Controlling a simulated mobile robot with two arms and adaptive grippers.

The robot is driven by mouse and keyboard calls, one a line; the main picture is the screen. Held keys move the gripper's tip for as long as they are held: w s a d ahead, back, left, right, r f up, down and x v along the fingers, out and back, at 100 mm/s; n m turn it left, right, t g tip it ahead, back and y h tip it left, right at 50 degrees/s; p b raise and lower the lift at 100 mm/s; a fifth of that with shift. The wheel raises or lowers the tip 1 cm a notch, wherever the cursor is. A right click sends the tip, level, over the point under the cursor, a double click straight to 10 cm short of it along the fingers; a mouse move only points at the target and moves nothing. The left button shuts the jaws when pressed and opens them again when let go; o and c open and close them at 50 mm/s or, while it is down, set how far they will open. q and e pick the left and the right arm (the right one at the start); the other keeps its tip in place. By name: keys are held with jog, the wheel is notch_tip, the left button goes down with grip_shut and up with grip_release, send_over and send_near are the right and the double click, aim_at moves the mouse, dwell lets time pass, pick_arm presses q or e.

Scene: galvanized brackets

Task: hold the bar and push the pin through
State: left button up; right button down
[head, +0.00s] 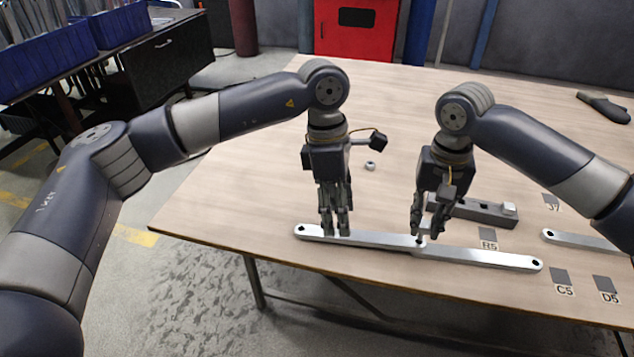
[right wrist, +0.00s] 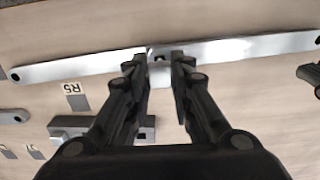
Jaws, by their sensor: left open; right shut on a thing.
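Two long silver bars lie end to end along the front of the table, the left bar (head: 375,238) and the right bar (head: 480,257), their inner ends meeting below my right gripper. My left gripper (head: 336,231) is open, pointing down with its fingertips at the left bar; I cannot tell if they touch it. My right gripper (head: 419,232) is shut on a small metal pin (right wrist: 160,76) at the joint of the bars, which also shows in the right wrist view (right wrist: 220,50). The fingers hide most of the pin, so its depth in the hole is unclear.
A grey block (head: 472,209) with a pale end lies behind the right bar. A small nut (head: 370,166) sits farther back. Another silver bar (head: 580,241) lies at the right, near labelled dark patches. A dark tool (head: 603,107) lies far right. The table's back middle is clear.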

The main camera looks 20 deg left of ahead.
pick_arm(q)
notch_tip(320, 180, up, 3)
jog(key=t+y, duration=0.1)
jog(key=y, duration=0.1)
send_over(317, 230)
jog(key=shift+m, duration=0.3)
notch_tip(317, 230, down, 12)
jog(key=shift+f, duration=0.1)
grip_shut()
pick_arm(e)
jog(key=shift+f, duration=1.65)
dwell(1.6)
jog(key=c, duration=1.3)
grip_release()
